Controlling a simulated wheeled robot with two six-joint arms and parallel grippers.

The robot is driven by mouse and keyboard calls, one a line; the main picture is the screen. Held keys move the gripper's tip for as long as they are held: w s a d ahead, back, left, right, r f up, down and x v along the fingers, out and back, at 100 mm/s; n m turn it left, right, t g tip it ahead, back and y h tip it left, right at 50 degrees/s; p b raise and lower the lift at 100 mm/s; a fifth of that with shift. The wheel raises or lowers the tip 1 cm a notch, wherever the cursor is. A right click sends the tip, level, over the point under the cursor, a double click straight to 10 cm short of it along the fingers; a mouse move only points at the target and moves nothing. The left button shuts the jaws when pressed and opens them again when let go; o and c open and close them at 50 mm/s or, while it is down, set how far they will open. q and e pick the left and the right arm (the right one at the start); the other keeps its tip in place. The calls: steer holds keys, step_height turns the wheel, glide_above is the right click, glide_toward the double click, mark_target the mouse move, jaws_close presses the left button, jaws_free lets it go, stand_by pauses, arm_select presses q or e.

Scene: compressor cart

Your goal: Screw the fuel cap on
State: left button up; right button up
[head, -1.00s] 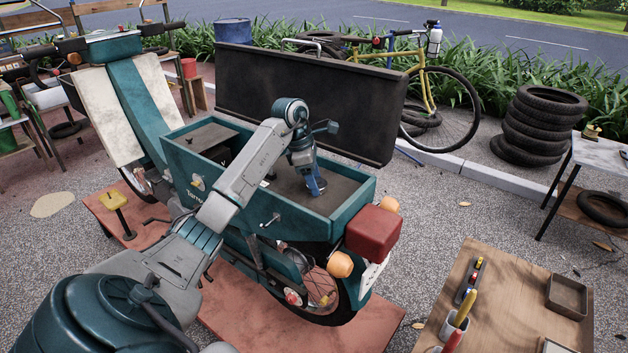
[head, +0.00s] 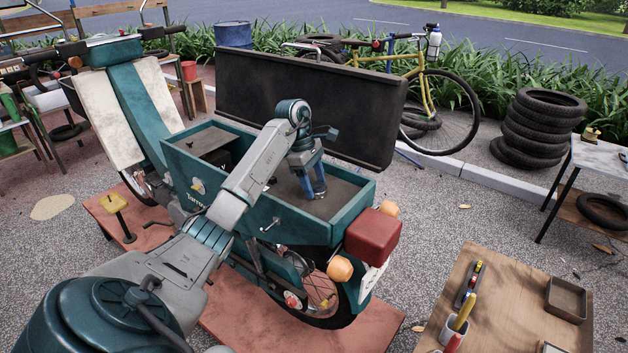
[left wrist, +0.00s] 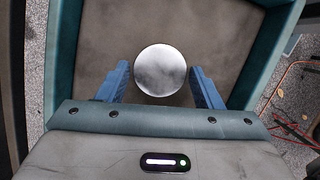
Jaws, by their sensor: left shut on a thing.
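The fuel cap (left wrist: 160,70) is a round, silvery disc with a smooth top, seen from above in the left wrist view. My left gripper (left wrist: 160,82) has its two blue fingers on either side of it and is shut on it. In the head view my left gripper (head: 312,190) points down inside the open teal body (head: 325,212) of the scooter, low over its grey floor. The cap is mostly hidden by the fingers there. The filler neck under the cap is hidden, so I cannot tell how the cap sits on it. My right gripper is not in view.
A raised black lid (head: 310,100) stands behind the teal body. The body's walls surround my left gripper. A red tail light (head: 372,235) is at its right end. A wooden table (head: 490,300) with small trays is at the lower right.

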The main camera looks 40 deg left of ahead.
arm_select(q)
steer(key=shift+r, duration=0.1)
steer(key=shift+r+m+p, duration=0.15)
steer(key=shift+m+p, duration=0.15)
steer(key=shift+p, duration=0.4)
steer(key=m+p, duration=0.2)
steer(key=p, duration=0.1)
steer(key=shift+w+g, duration=0.1)
steer(key=shift+g, duration=0.2)
steer(key=shift+m, duration=0.3)
